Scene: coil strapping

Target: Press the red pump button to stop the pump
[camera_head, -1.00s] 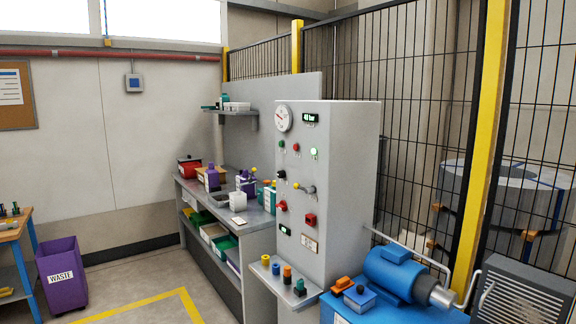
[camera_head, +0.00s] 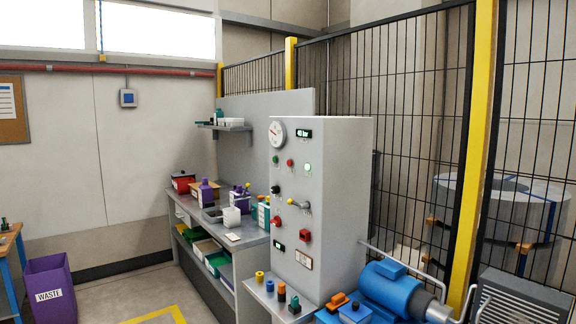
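A grey control cabinet (camera_head: 345,190) stands right of centre. Its front has a round gauge (camera_head: 277,132) and a small display (camera_head: 304,134) that seems to read 40 bar. Below them are a small round red button or lamp (camera_head: 290,163) and a lit green one (camera_head: 307,168). Lower are a dark knob (camera_head: 275,189), a grey lever-like knob (camera_head: 298,203), a red knob (camera_head: 277,220) and a boxy red control (camera_head: 304,236). No readable label shows which red one is the pump button. A blue motor-like pump (camera_head: 388,287) sits at lower right. My gripper is out of view.
A ledge (camera_head: 268,300) with several coloured buttons or plugs juts from the cabinet's foot. A workbench (camera_head: 252,240) with boxes and bottles stands left of it. A mesh fence (camera_head: 410,110) runs behind. A purple waste bin (camera_head: 52,275) stands at lower left, with open floor between.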

